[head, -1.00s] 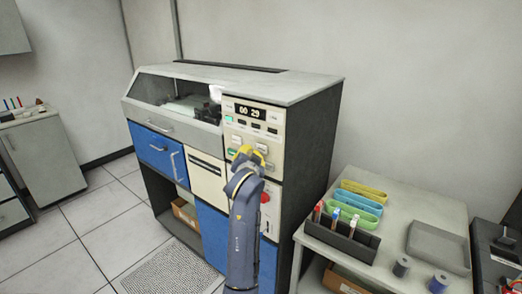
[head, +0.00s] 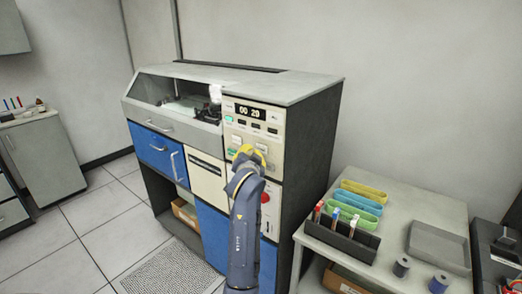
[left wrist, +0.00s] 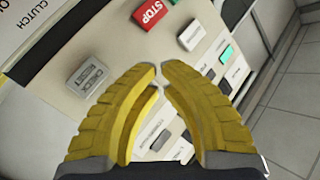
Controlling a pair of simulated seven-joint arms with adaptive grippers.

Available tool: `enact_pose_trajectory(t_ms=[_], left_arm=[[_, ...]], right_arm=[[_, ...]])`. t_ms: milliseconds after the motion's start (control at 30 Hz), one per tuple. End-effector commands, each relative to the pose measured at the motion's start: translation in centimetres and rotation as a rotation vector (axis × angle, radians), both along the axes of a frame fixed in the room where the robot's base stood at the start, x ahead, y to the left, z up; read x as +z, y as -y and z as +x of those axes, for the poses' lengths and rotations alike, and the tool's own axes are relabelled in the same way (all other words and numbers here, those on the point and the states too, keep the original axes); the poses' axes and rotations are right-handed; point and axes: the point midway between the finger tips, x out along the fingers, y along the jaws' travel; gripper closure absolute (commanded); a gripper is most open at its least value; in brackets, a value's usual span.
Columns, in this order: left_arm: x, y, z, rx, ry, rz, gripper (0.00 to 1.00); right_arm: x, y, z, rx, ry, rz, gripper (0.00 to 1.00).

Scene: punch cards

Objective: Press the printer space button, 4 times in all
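The printer (head: 313,130) is a grey, blue and cream cabinet with a button panel (head: 278,145) at its upper right. My left gripper (head: 247,152) is in front of the lower part of this panel and hides some buttons. In the left wrist view its yellow fingertips (left wrist: 161,68) are together, with nothing between them. That view shows a red STOP button (left wrist: 150,12), a grey CHECK RESET button (left wrist: 89,75), a green button (left wrist: 226,53) and a pale button (left wrist: 191,35). I cannot read which button is the space button, or tell whether the tips touch one. My right gripper is out of view.
A counter (head: 252,110) reads on the panel's top. A red knob (head: 265,198) sits below the panel. To the right a table (head: 395,200) holds coloured trays, a dark marker rack (head: 340,238) and a grey tray (head: 439,247). The floor (head: 95,225) at left is clear.

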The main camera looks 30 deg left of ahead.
Motion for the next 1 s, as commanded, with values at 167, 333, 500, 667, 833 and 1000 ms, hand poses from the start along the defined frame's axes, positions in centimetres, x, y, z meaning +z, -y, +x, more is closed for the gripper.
enact_pose_trajectory(t_ms=[167,333,500,667,833,1000], left_arm=[[-0.01,0.0,0.0,0.0,0.0,0.0,1.0],[-0.01,0.0,0.0,0.0,0.0,0.0,1.0],[-0.01,0.0,0.0,0.0,0.0,0.0,1.0],[0.0,0.01,0.15,0.0,0.0,0.0,1.0],[-0.01,0.09,0.61,0.0,0.0,0.0,1.0],[0.03,0.12,0.87,-0.001,0.001,0.0,1.0]], right_arm=[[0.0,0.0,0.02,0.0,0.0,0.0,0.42],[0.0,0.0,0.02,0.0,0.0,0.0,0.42],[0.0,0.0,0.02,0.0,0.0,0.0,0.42],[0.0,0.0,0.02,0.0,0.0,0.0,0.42],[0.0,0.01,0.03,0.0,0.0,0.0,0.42],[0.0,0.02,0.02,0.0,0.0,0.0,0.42]])
